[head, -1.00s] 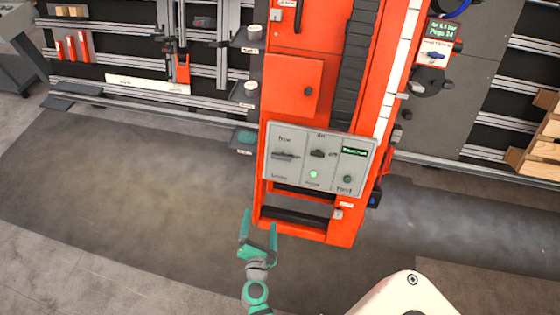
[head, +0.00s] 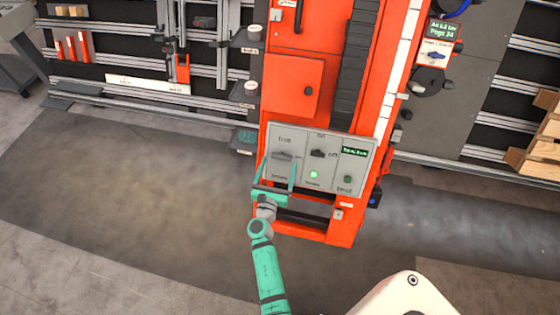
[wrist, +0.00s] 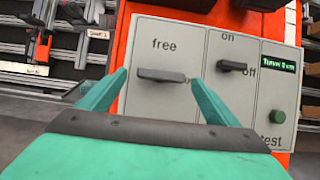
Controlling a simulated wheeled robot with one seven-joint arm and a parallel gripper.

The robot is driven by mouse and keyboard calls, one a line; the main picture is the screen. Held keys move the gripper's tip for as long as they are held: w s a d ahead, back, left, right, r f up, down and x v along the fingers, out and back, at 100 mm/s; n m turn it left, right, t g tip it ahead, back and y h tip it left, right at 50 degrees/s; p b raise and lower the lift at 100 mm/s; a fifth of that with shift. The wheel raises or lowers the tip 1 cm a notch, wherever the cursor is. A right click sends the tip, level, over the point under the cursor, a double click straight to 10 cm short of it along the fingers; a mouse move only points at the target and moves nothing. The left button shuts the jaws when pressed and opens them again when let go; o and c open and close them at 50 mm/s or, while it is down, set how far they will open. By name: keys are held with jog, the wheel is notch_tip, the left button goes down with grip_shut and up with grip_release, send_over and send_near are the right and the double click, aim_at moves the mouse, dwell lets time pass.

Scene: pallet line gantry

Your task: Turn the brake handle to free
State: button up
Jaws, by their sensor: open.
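The brake handle (wrist: 163,75) is a dark grey bar lying level on the left section of a grey control panel (head: 351,177). My gripper (head: 278,173) is open in front of the panel's left section. In the wrist view its two teal fingers (wrist: 157,77) stand on either side of the handle, one left and one right. I cannot tell whether the fingers touch the panel.
Right of the handle is a dark on/off switch (head: 318,153) with a lit green lamp (head: 314,174) below it. A green test button (head: 348,179) and a small display (head: 355,151) sit farther right. The panel is on an orange column (head: 291,85). The floor to the left is clear.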

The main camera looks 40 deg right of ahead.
aim_at(282, 157)
jog(key=shift+w+d, duration=0.5)
jog(key=shift+d, duration=0.05)
jog(key=shift+x, duration=0.75)
jog(key=shift+s+d, duration=0.1)
jog(key=shift+d, duration=0.05)
jog(key=c, duration=1.1)
jog(key=shift+o, duration=0.2)
